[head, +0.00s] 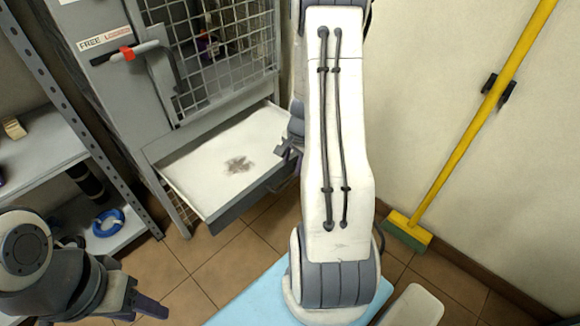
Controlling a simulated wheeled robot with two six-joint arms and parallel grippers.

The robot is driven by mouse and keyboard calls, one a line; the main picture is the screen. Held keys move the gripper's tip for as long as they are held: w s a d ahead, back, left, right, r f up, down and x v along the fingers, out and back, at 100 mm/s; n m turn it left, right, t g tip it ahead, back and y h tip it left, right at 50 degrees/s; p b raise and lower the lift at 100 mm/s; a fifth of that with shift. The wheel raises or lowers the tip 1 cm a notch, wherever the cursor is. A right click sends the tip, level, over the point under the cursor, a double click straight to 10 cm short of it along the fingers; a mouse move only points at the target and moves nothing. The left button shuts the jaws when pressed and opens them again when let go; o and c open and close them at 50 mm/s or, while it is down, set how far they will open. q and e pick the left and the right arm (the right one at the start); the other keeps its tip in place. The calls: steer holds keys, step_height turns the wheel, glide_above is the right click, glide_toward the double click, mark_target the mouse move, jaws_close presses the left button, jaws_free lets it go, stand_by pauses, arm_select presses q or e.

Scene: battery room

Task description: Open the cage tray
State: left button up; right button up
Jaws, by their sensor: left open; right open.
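The cage tray (200,170) is a shallow drawer with a white inside and a grey front, under the mesh cage (215,50). It stands pulled out, with a brown stain on its floor. My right gripper (284,150) is open beside the tray's right end; the white arm link hides most of it, and I cannot tell if it touches the tray. My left gripper (148,303) is open and empty at the lower left, apart from the tray.
The cage's latch handle (135,50) has a red part. A grey shelf (45,150) at left holds a blue tape roll (108,222). A yellow broom (470,130) leans on the right wall. Tiled floor (235,265) is clear before the tray.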

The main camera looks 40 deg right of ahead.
arm_select(q)
steer(key=shift+r+p, duration=0.45)
steer(key=shift+r, duration=0.35)
arm_select(e)
steer(key=r, duration=0.3)
steer(key=shift+s, duration=0.3)
steer(key=a+r+n+y, duration=0.1)
steer(key=a+r+n, duration=0.45)
steer(key=a, duration=0.65)
steer(key=a+r+n, duration=0.4)
steer(key=a+n, duration=0.2)
steer(key=a, duration=0.5)
steer(key=s+a+r+n+g, duration=0.1)
steer(key=s+a+r+n, duration=0.2)
steer(key=s+a+n, duration=0.5)
steer(key=s+a+r+n+g, duration=0.1)
steer(key=s+a+r+n, duration=0.35)
steer(key=s, duration=0.45)
arm_select(q)
step_height(320, 180, up, 28)
steer(key=p, duration=2.7)
steer(key=shift+p, duration=0.4)
arm_select(e)
step_height(320, 180, up, 26)
steer(key=shift+w+a+r, duration=0.2)
steer(key=shift+a+r, duration=0.05)
steer(key=shift+a, duration=0.05)
